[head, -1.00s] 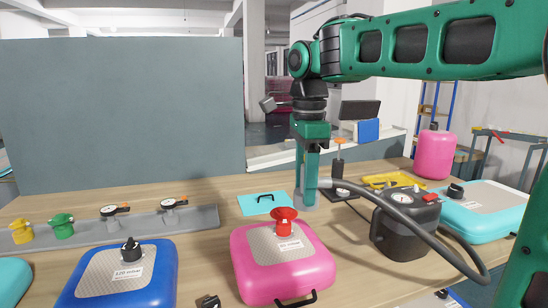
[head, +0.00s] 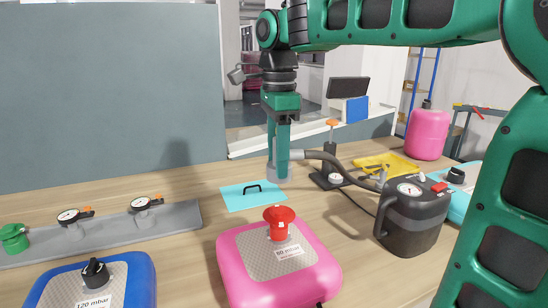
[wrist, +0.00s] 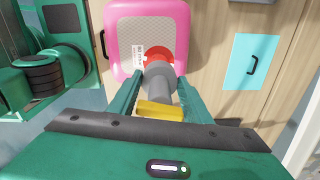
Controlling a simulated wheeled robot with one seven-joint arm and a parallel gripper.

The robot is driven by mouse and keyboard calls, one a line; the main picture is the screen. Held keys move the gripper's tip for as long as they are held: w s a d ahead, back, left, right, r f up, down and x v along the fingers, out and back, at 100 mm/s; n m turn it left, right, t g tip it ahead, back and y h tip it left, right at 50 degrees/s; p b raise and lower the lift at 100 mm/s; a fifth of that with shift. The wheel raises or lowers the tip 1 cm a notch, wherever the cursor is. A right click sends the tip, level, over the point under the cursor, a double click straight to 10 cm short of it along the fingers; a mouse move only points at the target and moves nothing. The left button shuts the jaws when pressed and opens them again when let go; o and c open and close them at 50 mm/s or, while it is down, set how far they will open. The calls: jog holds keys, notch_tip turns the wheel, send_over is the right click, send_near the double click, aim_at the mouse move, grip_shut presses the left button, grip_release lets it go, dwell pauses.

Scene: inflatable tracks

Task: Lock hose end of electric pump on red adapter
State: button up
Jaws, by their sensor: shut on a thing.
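The red adapter (head: 279,222) stands upright on the grey top panel of the pink inflatable (head: 278,290). It shows in part in the wrist view (wrist: 158,53), partly covered by the hose end. My gripper (head: 278,170) points down and is shut on the grey hose end (wrist: 161,84), which sits between its fingers. In the head view the hose end (head: 277,181) is apart from the adapter, with its lower end showing above it in the picture. The ribbed hose (head: 335,158) runs right to the dark electric pump (head: 412,222).
A blue inflatable (head: 60,290) stands at the left, near a grey rail (head: 105,232) with gauges and a green adapter (head: 14,238). A cyan sheet (head: 240,198) with a black handle lies behind the pink inflatable. A hand pump (head: 331,160) and yellow tray (head: 385,163) stand back right.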

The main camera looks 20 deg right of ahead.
jog(key=shift+f, duration=2.9)
jog(key=shift+s, duration=0.15)
jog(key=shift+f, duration=2)
jog(key=n, duration=0.4)
jog(key=shift+n, duration=0.5)
